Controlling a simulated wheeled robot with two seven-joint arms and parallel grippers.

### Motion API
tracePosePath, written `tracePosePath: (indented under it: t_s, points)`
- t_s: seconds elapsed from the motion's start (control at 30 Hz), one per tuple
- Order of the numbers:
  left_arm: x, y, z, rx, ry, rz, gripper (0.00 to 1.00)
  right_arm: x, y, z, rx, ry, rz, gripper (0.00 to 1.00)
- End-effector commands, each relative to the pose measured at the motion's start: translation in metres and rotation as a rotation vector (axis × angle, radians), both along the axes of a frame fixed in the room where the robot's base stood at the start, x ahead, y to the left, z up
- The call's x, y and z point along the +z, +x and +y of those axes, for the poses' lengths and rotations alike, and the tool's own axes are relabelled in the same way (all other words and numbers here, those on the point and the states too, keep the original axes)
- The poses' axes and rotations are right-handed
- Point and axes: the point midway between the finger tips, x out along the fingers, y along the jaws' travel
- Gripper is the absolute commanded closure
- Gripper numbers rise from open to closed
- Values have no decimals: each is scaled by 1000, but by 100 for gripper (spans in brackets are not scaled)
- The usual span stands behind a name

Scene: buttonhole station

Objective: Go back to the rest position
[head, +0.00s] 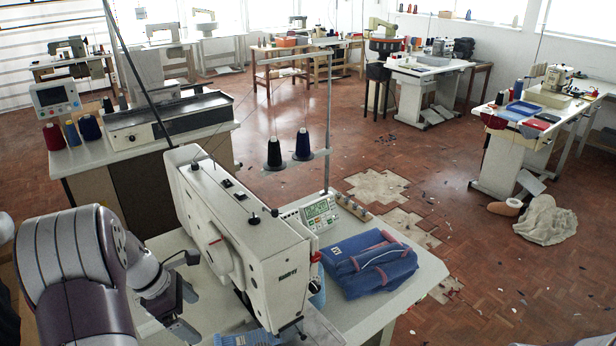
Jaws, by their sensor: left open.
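My left arm comes in from the left edge, and my left gripper (188,294) is open and empty. It is at the lower left, beside the white buttonhole machine (245,235) and left of its column. My right gripper is not in view.
The machine stands on a pale table (408,281). A folded blue garment (368,262) lies right of it, and blue ribbed cloth (247,339) is at the bottom edge. Dark thread cones (304,145) stand behind. A second station (150,120) is at the left; open floor is at the right.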

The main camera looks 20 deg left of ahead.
Motion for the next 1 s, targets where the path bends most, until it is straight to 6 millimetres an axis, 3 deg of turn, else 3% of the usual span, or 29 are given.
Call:
tracePosePath:
  t_s: [0.1,0.2,0.27,0.4,0.5,0.6,0.7,1.0]
  points:
    - [-3,0,5,-114,55,-41,0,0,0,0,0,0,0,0]
    - [-19,-28,3,-433,183,-62,0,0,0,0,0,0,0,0]
    - [-21,-43,-21,-774,283,-86,0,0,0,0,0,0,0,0]
    - [-12,-70,-99,-1583,458,-179,0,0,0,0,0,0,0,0]
    - [-4,-88,-145,-1926,516,-243,0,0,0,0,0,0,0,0]
    - [4,-93,-175,-2053,538,-290,0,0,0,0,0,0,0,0]
    - [6,-91,-186,-2096,546,-312,0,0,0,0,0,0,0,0]
    - [6,-91,-187,-2094,542,-311,0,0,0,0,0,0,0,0]
